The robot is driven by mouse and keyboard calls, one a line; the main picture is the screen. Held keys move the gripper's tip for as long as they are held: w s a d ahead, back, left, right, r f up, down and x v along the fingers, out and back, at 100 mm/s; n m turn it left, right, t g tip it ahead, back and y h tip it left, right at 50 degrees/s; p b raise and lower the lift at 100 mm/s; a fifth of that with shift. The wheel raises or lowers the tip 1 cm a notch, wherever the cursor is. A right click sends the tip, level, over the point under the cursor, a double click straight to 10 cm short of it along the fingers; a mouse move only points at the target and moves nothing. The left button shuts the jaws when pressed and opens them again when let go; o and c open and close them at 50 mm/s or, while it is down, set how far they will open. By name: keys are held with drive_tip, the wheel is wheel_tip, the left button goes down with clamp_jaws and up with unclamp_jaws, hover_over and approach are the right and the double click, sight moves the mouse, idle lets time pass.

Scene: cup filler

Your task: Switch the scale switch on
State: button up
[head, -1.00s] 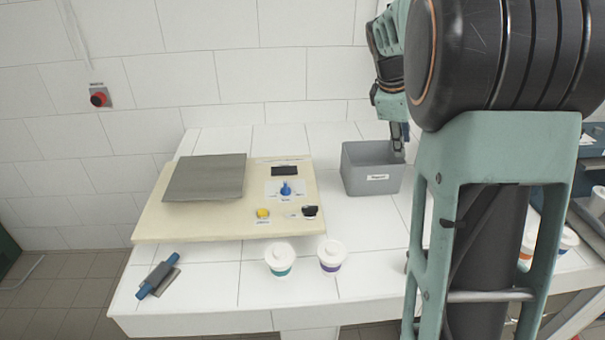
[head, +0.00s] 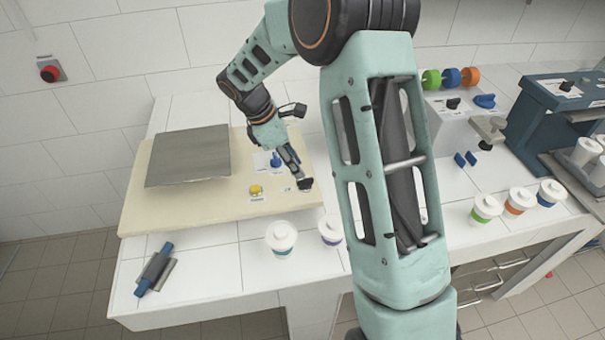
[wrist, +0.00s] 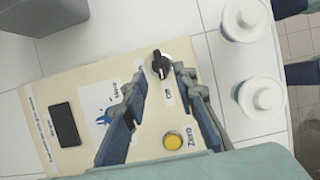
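The black rotary scale switch (wrist: 160,65) sits on the cream scale base (wrist: 60,85), with the printed word "Off" beside it. In the head view the switch (head: 306,184) shows at the base's right front corner, partly covered by my gripper (head: 299,177). In the wrist view my gripper (wrist: 161,76) is open, its two fingers apart with the switch lying between and just past their tips. I cannot tell whether they touch it. The yellow Zero button (wrist: 173,139), blue knob (wrist: 105,117) and dark display (wrist: 64,123) are on the same base.
The grey scale plate (head: 188,155) lies at the base's left. Two lidded cups (head: 281,238) (head: 331,230) stand just in front of the base. A blue-handled tool (head: 155,270) lies front left.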

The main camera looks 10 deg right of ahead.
sight(305, 179)
drive_tip(key=shift+x, duration=2.8)
clamp_jaws()
